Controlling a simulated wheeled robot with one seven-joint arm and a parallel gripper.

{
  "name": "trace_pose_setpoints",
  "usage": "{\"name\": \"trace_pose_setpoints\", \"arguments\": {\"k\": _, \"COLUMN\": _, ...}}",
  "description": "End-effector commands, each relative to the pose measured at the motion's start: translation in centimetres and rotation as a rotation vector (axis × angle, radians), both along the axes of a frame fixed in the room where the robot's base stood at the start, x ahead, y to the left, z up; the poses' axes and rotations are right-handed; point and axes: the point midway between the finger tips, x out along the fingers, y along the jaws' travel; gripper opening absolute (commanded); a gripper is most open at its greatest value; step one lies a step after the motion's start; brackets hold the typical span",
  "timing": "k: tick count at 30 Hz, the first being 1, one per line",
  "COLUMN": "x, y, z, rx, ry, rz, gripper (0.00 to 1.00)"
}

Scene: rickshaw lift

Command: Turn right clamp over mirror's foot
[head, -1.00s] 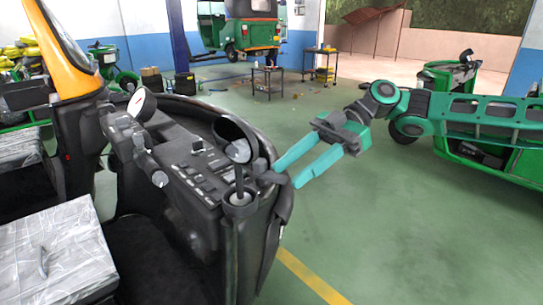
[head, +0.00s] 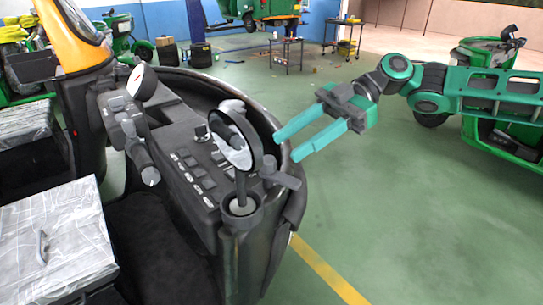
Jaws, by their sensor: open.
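The round mirror (head: 234,140) stands on a thin stalk at the right end of the black dashboard. Its foot (head: 240,208) sits in a dark round cup. A dark grey clamp (head: 281,174) lies just right of the stalk and above the foot's right side, its arm pointing right and slightly down, away from the mirror. My gripper (head: 286,146) has long teal fingers, open and empty, pointing left. Its fingertips are above the clamp in the picture, right of the mirror, and appear apart from both. The mirror partly hides the dashboard behind it.
The black dashboard (head: 187,165) with buttons, handlebar and a second mirror (head: 142,82) fills the left. A wrapped seat (head: 55,240) is at lower left. A green vehicle (head: 515,145) stands at right. The green floor right of the dashboard is clear.

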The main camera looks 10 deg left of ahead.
Motion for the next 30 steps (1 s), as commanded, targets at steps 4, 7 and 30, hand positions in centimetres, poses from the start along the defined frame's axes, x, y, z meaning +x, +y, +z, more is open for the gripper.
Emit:
{"name": "trace_pose_setpoints", "arguments": {"k": 4, "x": -1.6, "y": 1.7, "z": -1.1, "rx": -0.002, "ry": 0.000, "rz": -0.002, "gripper": 0.43}}
{"name": "trace_pose_setpoints", "arguments": {"k": 7, "x": -2.5, "y": 2.7, "z": -1.7, "rx": -0.001, "ry": 0.000, "rz": -0.004, "gripper": 0.43}}
{"name": "trace_pose_setpoints", "arguments": {"k": 30, "x": -4.0, "y": 4.7, "z": -2.7, "rx": 0.000, "ry": -0.001, "rz": -0.007, "gripper": 0.02}}
